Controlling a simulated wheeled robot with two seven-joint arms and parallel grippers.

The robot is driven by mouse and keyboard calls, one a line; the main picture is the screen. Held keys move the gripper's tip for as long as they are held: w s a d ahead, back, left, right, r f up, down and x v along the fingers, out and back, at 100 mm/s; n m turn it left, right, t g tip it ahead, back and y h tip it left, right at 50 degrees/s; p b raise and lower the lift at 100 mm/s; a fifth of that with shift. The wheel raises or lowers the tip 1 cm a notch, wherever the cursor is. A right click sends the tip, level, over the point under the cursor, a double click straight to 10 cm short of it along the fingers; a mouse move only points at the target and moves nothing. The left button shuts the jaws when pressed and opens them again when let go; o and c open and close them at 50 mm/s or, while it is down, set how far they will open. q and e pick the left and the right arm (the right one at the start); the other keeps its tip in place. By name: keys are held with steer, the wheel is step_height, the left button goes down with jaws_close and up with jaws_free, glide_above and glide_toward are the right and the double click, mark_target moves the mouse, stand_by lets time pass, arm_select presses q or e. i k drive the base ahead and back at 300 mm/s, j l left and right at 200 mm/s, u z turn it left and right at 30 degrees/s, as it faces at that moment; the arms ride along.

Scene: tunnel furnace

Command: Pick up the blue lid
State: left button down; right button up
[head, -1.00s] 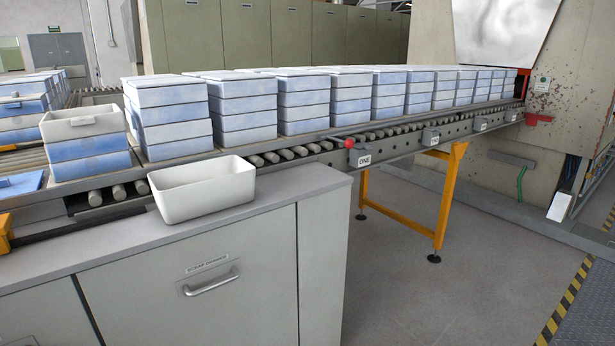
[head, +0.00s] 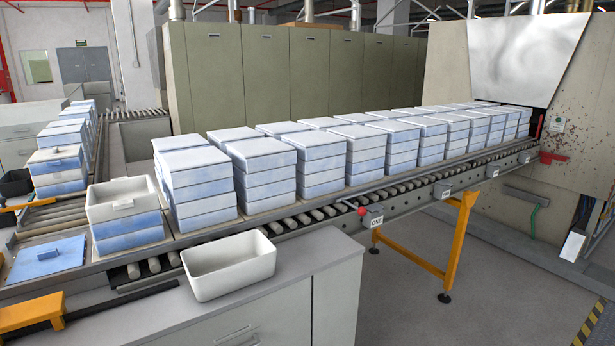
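The blue lid (head: 47,258) is a flat square plate with a small raised handle. It lies at the left of the head view, on a plate on the conveyor. Neither of my grippers shows in the head view.
A stack of blue boxes with an open white box on top (head: 122,199) stands right of the lid. An empty white bin (head: 229,265) sits on the grey cabinet top. Long rows of lidded stacks (head: 315,144) run to the furnace (head: 508,60).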

mark_target(32, 263)
steer(key=u, duration=1.65)
